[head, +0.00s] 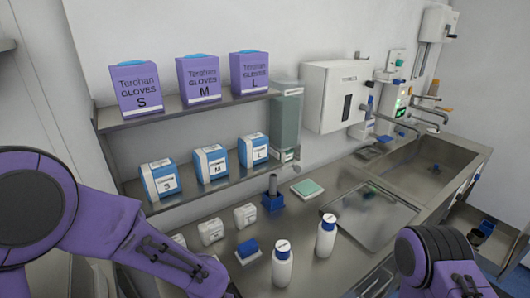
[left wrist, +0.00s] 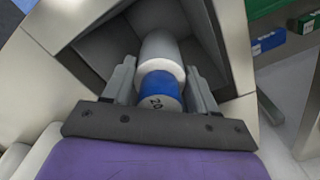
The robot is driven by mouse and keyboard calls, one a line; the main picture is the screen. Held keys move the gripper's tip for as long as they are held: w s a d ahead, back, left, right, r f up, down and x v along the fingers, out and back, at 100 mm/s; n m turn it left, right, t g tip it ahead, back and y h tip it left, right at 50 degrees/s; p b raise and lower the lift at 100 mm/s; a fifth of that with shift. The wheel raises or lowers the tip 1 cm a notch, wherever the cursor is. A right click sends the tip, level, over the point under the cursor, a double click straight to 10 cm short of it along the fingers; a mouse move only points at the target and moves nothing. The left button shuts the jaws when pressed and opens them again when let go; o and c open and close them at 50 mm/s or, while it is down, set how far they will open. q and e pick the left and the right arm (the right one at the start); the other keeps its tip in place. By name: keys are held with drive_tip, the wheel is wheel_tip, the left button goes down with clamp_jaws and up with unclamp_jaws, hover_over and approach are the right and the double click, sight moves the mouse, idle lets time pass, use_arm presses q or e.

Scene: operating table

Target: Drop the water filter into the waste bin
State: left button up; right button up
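In the left wrist view, the water filter (left wrist: 162,52), a white cylinder with a blue band and a partly readable printed number, lies between the two fingers of my left gripper (left wrist: 160,78). The fingers lie close along both its sides, and the gripper looks shut on it. Beyond it is the dark inside of a pale, angular container, which looks like the waste bin (left wrist: 233,45). The filter is at its opening; how deep it reaches is unclear. In the head view only my arm links show; both grippers are outside the picture.
Pale bin walls stand close on both sides of the left gripper. Green boxes (left wrist: 292,40) are at the upper right. In the head view, the steel counter (head: 345,255) holds white bottles (head: 326,236), small containers and a sink (head: 425,165); glove boxes (head: 198,79) stand on a shelf.

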use_arm(q)
drive_tip(key=o, duration=0.5)
drive_tip(key=shift+s+r, duration=0.15)
drive_tip(key=shift+s, duration=0.1)
drive_tip(key=shift+s+r, duration=0.25)
drive_tip(key=shift+s, duration=0.35)
drive_tip(key=shift+w, duration=0.3)
drive_tip(key=r, duration=1)
drive_tip(key=shift+s+r, duration=0.25)
drive_tip(key=shift+s, duration=0.1)
